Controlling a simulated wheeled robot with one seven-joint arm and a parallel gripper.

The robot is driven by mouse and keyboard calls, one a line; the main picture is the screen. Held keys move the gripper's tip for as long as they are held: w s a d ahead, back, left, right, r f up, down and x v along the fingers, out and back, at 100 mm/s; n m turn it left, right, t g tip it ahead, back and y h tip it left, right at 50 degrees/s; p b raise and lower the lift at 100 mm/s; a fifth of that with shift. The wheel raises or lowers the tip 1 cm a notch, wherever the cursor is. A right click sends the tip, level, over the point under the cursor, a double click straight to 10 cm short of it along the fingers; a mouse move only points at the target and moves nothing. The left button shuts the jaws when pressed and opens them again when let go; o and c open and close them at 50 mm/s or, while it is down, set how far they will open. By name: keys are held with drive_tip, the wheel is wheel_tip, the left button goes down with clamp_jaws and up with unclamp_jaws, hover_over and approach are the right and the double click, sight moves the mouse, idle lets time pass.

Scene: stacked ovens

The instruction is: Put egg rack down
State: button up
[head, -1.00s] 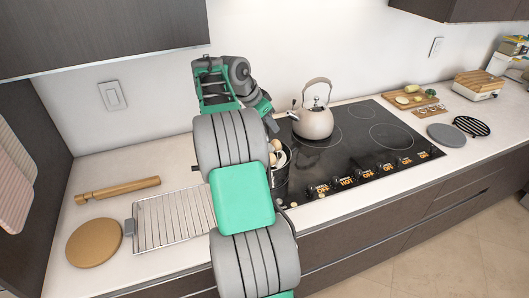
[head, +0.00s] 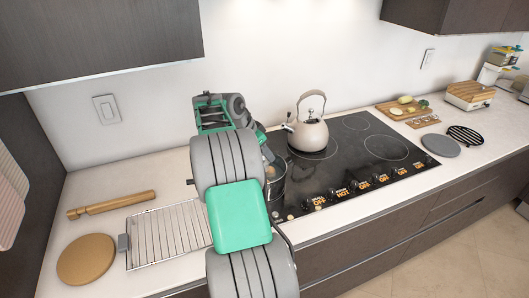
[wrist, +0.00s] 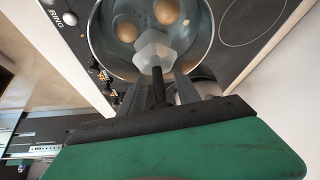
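The egg rack (wrist: 157,48) shows in the wrist view as a pale, translucent piece with a dark stem, inside a metal pot (wrist: 204,32). Brown eggs (wrist: 125,31) lie around it in the pot. My gripper (wrist: 159,76) is over the pot's rim, with one finger on each side of the stem. Gaps show beside the stem, but I cannot tell whether the fingertips touch the pale piece. In the head view the pot (head: 279,191) stands at the stove's left edge, partly hidden by my arm.
The black stove (head: 345,165) carries a kettle (head: 309,133) just right of the pot. A wire rack (head: 165,236), a rolling pin (head: 112,204) and a round board (head: 86,259) lie on the left counter. Cutting boards and a toaster (head: 470,96) are at the far right.

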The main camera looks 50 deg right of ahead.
drive_tip(key=shift+o, duration=0.7)
drive_tip(key=shift+r, duration=0.15)
drive_tip(key=w+a+r+n+t+p, duration=0.1)
drive_tip(key=w+a+r+n, duration=0.15)
drive_tip(key=a+r, duration=0.45)
drive_tip(key=w+a+r+n+t+p, duration=0.1)
drive_tip(key=w+a+r+n, duration=0.15)
drive_tip(key=a+r, duration=0.4)
drive_tip(key=a+n+t+y, duration=0.1)
drive_tip(key=a+n+t, duration=0.35)
drive_tip(key=a, duration=0.85)
drive_tip(key=s+a+f+n+y, duration=0.1)
drive_tip(key=s+a+f+n, duration=0.1)
drive_tip(key=a, duration=0.5)
drive_tip(key=s+a+f+n+y, duration=0.2)
drive_tip(key=s+a+f+n, duration=0.1)
drive_tip(key=s+a+n, duration=0.2)
drive_tip(key=s+a+f+n+y, duration=0.1)
drive_tip(key=s+a+f+n, duration=0.2)
drive_tip(key=a, duration=0.6)
drive_tip(key=shift+s+f+n+y, duration=0.2)
drive_tip(key=shift+s+n+y, duration=0.3)
drive_tip(key=shift+n, duration=0.45)
drive_tip(key=shift+s, duration=0.1)
